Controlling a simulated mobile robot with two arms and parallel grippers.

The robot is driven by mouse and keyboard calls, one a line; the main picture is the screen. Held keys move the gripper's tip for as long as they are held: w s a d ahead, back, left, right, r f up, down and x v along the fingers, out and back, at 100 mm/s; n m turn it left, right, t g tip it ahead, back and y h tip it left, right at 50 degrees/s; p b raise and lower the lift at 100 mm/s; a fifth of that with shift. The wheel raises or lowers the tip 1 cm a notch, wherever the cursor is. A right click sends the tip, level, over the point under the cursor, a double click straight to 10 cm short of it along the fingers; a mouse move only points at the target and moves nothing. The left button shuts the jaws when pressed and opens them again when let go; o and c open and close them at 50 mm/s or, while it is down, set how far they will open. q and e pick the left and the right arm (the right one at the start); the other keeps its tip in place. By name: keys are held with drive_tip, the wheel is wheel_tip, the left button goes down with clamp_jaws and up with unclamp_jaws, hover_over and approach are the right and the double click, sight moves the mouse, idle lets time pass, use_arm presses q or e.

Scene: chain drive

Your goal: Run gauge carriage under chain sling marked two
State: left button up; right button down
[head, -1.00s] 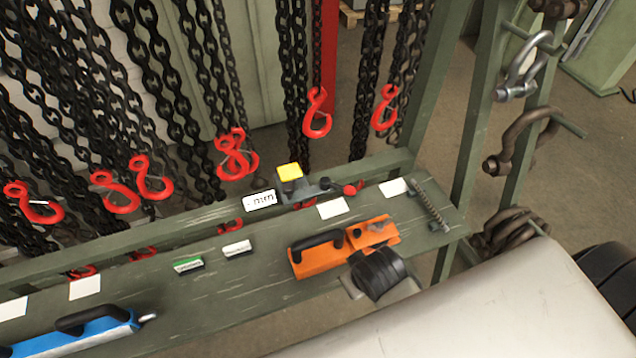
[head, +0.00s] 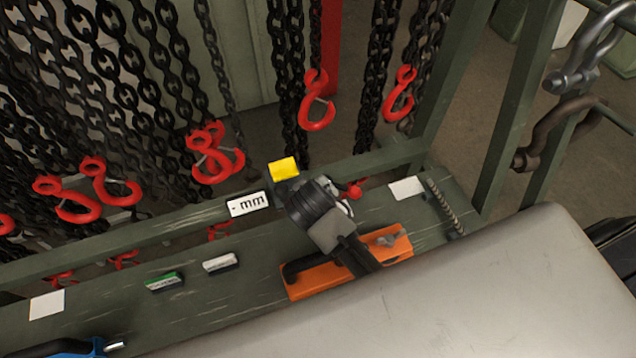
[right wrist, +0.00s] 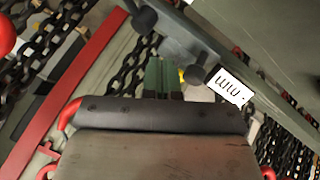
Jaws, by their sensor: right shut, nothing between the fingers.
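The gauge carriage (head: 284,168) sits on the rack's rail, with a yellow block on top. My right gripper (head: 318,205) covers most of the carriage body in the head view. In the right wrist view its shut, empty fingers (right wrist: 163,76) are close to the grey carriage (right wrist: 190,57); contact cannot be told. Chain slings with red hooks (head: 318,108) hang behind the rail. I can read no number on them. My left gripper is not in view.
An orange tool (head: 305,283) lies on the green shelf (head: 205,310) under my right arm. A green block (head: 164,281), a white block (head: 220,263) and blank-looking cards (head: 408,188) lie there too. Shackles (head: 585,60) hang at the right.

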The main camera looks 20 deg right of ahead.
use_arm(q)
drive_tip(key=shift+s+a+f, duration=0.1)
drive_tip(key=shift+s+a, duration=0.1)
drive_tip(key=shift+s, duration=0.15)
use_arm(e)
drive_tip(key=x, duration=1)
use_arm(q)
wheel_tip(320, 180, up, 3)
drive_tip(key=p, duration=0.3)
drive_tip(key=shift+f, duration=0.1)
use_arm(e)
drive_tip(key=d, duration=0.9)
drive_tip(key=shift+d, duration=0.2)
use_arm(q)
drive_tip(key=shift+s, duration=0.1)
use_arm(e)
drive_tip(key=shift+r, duration=0.1)
